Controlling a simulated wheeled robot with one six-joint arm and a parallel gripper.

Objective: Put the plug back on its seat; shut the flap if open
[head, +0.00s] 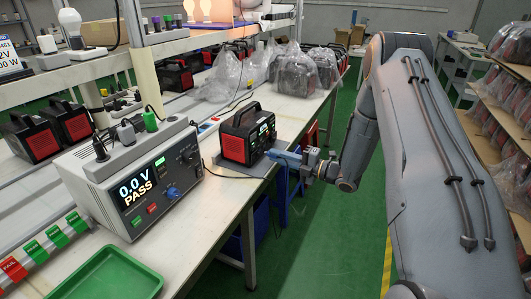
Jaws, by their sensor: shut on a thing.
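My gripper (285,157) reaches in from the right, level with the right side of the red-and-black power station (247,135) at the bench edge. Its blue end is at that side; I cannot tell touching from close. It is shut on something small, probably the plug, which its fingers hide. A thin dark cable runs along the bench from the tester (150,190) toward the power station's front. The black plug (99,148), grey plug (126,132) and green plug (150,121) stand on the tester's top ledge. The flap cannot be made out. The tester's display reads 0.0 V PASS.
A green tray (110,275) lies on the bench front, beside red and green PASS/FAIL tags (45,245). Bagged units (295,75) stand farther along the bench. A blue stool (285,190) is under its edge.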

